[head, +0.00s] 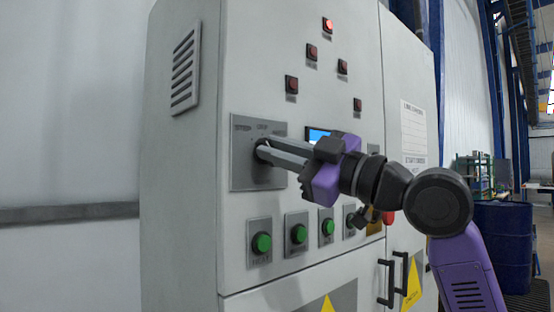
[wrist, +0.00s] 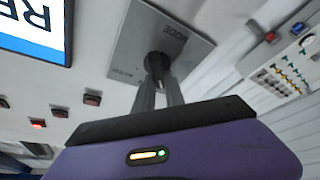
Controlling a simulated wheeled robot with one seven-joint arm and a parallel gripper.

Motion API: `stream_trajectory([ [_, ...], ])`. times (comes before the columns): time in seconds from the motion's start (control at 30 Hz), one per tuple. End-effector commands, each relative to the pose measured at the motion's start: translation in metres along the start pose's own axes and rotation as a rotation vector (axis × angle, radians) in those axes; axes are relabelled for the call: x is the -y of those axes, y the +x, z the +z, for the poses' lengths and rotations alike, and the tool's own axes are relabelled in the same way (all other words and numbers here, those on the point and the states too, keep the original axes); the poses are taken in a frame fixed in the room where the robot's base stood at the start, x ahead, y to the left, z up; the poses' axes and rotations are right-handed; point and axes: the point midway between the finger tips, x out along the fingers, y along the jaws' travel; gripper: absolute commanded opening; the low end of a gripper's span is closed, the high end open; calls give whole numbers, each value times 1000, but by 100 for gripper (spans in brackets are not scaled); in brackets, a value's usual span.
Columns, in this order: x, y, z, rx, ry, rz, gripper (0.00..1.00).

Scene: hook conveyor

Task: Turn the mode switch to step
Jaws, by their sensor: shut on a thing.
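The mode switch is a dark rotary knob (wrist: 157,64) on a grey square plate (head: 241,178) on the front of a light grey control cabinet. The plate also shows in the wrist view (wrist: 190,50), with the word MODE on it. My gripper (head: 262,150) reaches in from the right, and its fingertips are shut on the knob. In the wrist view the two fingers (wrist: 160,92) run up to the knob. The knob is mostly hidden by the fingers in the head view, so its exact setting cannot be read.
Green push buttons (head: 262,243) sit in a row below the plate. A small blue display (head: 319,135) is partly behind my gripper. Indicator lamps sit above, with one lit red (head: 328,25). Black door handles (head: 386,283) stick out at the lower right. A blue barrel (head: 503,240) stands farther right.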

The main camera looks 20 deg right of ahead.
Motion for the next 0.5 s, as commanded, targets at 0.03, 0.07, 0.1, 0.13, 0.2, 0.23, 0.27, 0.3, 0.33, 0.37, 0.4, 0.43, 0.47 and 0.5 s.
stream_trajectory([
  [0.03,1,-1,0,0,-16,-7,0],
  [0.07,1,0,0,0,-26,-11,0],
  [0.1,1,0,1,1,-34,-15,0],
  [0.13,1,0,1,1,-40,-18,0],
  [0.2,1,0,0,0,-52,-24,0],
  [0.23,1,0,0,1,-55,-25,0],
  [0.27,1,0,0,1,-58,-26,0],
  [0.3,1,0,0,1,-61,-28,0],
  [0.33,1,0,0,1,-63,-28,0],
  [0.37,1,0,0,1,-64,-29,0],
  [0.4,1,0,0,1,-65,-29,0],
  [0.43,1,0,0,1,-65,-29,0],
  [0.47,1,0,0,1,-66,-29,0],
  [0.5,1,0,0,1,-66,-29,0],
])
